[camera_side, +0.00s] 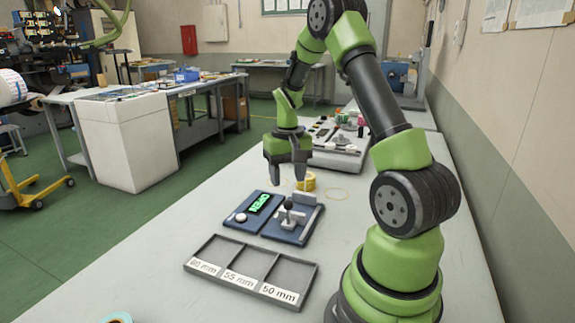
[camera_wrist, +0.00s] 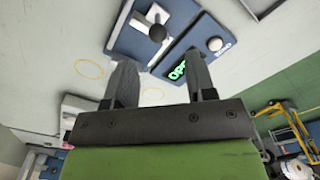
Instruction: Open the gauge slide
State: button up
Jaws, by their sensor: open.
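The gauge (camera_side: 292,232) is a blue plate with a pale metal slide (camera_side: 291,216) and a dark round knob (camera_side: 288,204). In the wrist view the knob (camera_wrist: 157,33) and slide show at the top, with the display (camera_wrist: 178,70) partly hidden by a finger. My gripper (camera_side: 285,180) is open and empty, pointing down above the table behind the gauge, apart from it.
A grey tray (camera_side: 236,242) with three empty compartments labelled 60 mm, 55 mm and 50 mm lies in front of the gauge. Assorted equipment (camera_side: 338,150) sits farther back.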

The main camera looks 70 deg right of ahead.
aim_at(288, 203)
jog(key=shift+r, duration=1.6)
jog(key=a+r+n+t, duration=0.2)
jog(key=a+r+t, duration=0.1)
jog(key=a+r, duration=0.85)
jog(key=s+a+r+n+t+y, duration=0.2)
jog(key=s+a+n+t, duration=0.1)
jog(key=s+a, duration=0.6)
jog(key=a+t, duration=0.1)
jog(key=a, duration=0.2)
jog(key=shift+s+r, duration=0.3)
jog(key=shift+s, duration=0.05)
